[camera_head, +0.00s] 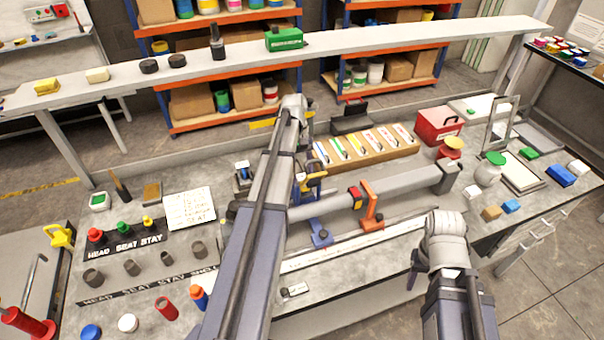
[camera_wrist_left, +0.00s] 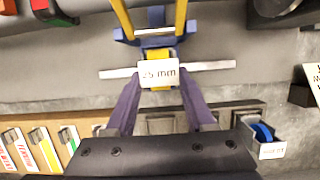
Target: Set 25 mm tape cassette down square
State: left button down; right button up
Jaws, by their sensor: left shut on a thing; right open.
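In the left wrist view, a small cassette with a white "25 mm" label (camera_wrist_left: 158,73) is between the purple fingertips of my left gripper (camera_wrist_left: 160,82), which is shut on it. A pale strip (camera_wrist_left: 112,73) sticks out on both sides of the cassette. A blue and yellow fixture (camera_wrist_left: 152,38) is directly beyond it; contact cannot be told. In the head view, my left arm hides the cassette and most of the left gripper. My right gripper (camera_head: 416,264) is open at the right, near the bench's front edge, with its fingers partly hidden by the wrist.
A wooden rack (camera_head: 388,159) with labelled cards stands behind the grey tube (camera_head: 415,182). The tube rests on a blue stand (camera_head: 320,236) and an orange stand (camera_head: 371,212). A red box (camera_head: 438,126) stands at the back right. Pegs and cups crowd the bench's left.

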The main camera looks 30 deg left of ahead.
pick_arm(q)
jog(key=shift+f, duration=0.2)
dwell(0.3)
grip_release()
dwell(0.3)
jog(key=shift+r, duration=0.1)
jog(key=shift+r+p, duration=2.8)
jog(key=shift+r, duration=0.15)
